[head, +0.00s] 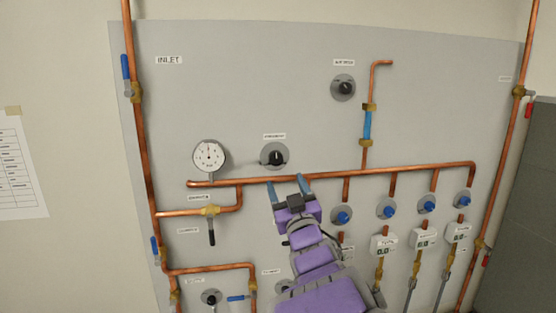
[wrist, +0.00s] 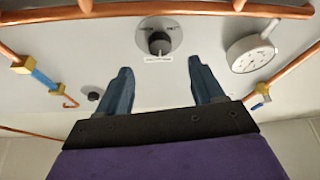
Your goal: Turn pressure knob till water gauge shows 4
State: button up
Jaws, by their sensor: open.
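The same knob is in the wrist view (wrist: 159,43), ahead between my fingers. My gripper (head: 288,187) is open and empty. In the head view it is just below the knob, near the horizontal copper pipe. Its fingers (wrist: 160,67) appear apart from the knob.
A horizontal copper pipe (head: 400,168) runs below the knob and gauge. Another black knob (head: 344,87) is higher up to the right. Several blue knobs (head: 342,215) and white digital meters (head: 382,243) are at the lower right. The panel (head: 250,80) above the knob is clear.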

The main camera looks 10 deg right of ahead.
aim_at(277, 161)
jog(key=p+x, duration=0.1)
jog(key=x, duration=0.7)
jog(key=shift+c, duration=0.2)
jog(key=c, duration=1)
